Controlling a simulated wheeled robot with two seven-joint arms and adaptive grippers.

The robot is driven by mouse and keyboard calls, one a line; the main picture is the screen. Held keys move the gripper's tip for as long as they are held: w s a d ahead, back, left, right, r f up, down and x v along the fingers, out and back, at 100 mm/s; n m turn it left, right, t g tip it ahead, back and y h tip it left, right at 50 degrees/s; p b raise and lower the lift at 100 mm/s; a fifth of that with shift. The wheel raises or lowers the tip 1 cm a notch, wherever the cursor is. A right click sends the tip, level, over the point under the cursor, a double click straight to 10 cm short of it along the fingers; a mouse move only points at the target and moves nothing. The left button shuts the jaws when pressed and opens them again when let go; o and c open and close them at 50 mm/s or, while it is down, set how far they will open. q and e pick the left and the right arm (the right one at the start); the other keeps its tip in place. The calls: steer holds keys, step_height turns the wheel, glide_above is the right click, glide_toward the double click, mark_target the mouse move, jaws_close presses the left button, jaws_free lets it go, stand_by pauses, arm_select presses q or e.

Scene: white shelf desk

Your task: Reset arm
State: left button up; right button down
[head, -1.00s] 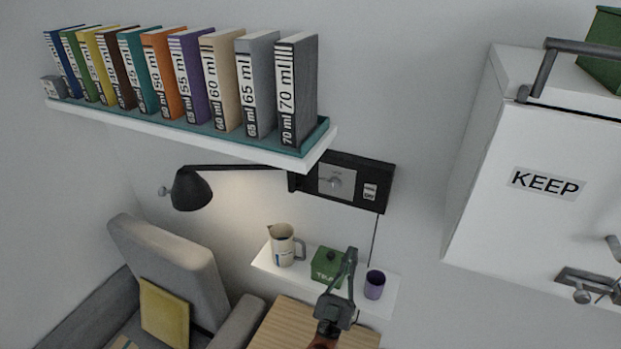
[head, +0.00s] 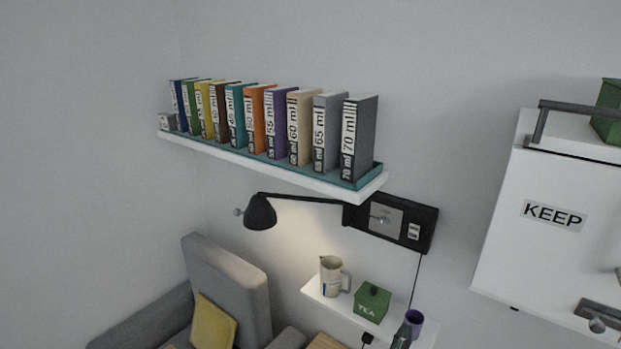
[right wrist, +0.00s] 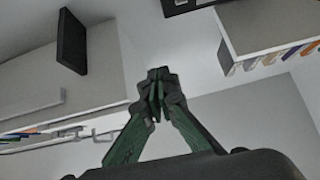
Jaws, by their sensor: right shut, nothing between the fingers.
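My right gripper shows only as a dark tip (head: 402,336) at the bottom edge of the head view, in front of the small white wall shelf, left of the purple cup (head: 414,322). In the right wrist view its green and black fingers (right wrist: 157,82) meet at the tips, shut with nothing between them. The rest of the right arm is out of the head view. My left gripper is in neither current view.
A wall shelf (head: 275,173) holds a row of labelled books. Below are a black lamp (head: 260,212), a jug (head: 331,277) and a green TEA box (head: 372,302). A grey armchair (head: 228,290) stands lower left. A white KEEP cabinet (head: 545,255) hangs right.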

steer(key=w+a+f+n+t+y, duration=0.25)
steer(key=a+f+n+y, duration=0.25)
steer(key=n+y, duration=1)
steer(key=s+d+f+m+g+y, duration=0.1)
steer(key=s+f+g+y, duration=0.15)
steer(key=f+g, duration=0.4)
steer(key=s+f+g+y, duration=0.2)
steer(key=f+g+y, duration=0.1)
steer(key=f, duration=0.7)
steer(key=s+d+f+m+g+h, duration=0.35)
steer(key=s+d+f+g, duration=0.35)
steer(key=s, duration=0.6)
steer(key=s+d+f+m+g+h, duration=0.35)
steer(key=s+d+f, duration=0.45)
steer(key=s+d, duration=0.3)
step_height(320, 180, down, 29)
steer(key=s+a+g+y+b, duration=0.1)
steer(key=s+a+g, duration=0.1)
arm_select(q)
step_height(320, 180, down, 3)
steer(key=shift+r+b, duration=0.1)
steer(key=shift+b, duration=0.8)
arm_select(e)
steer(key=s+f+n+g, duration=0.1)
steer(key=s+f, duration=1.9)
steer(key=f, duration=0.1)
steer(key=shift+s+a+f+g, duration=0.2)
steer(key=shift+s+f+g, duration=0.05)
steer(key=shift+s+g, duration=0.1)
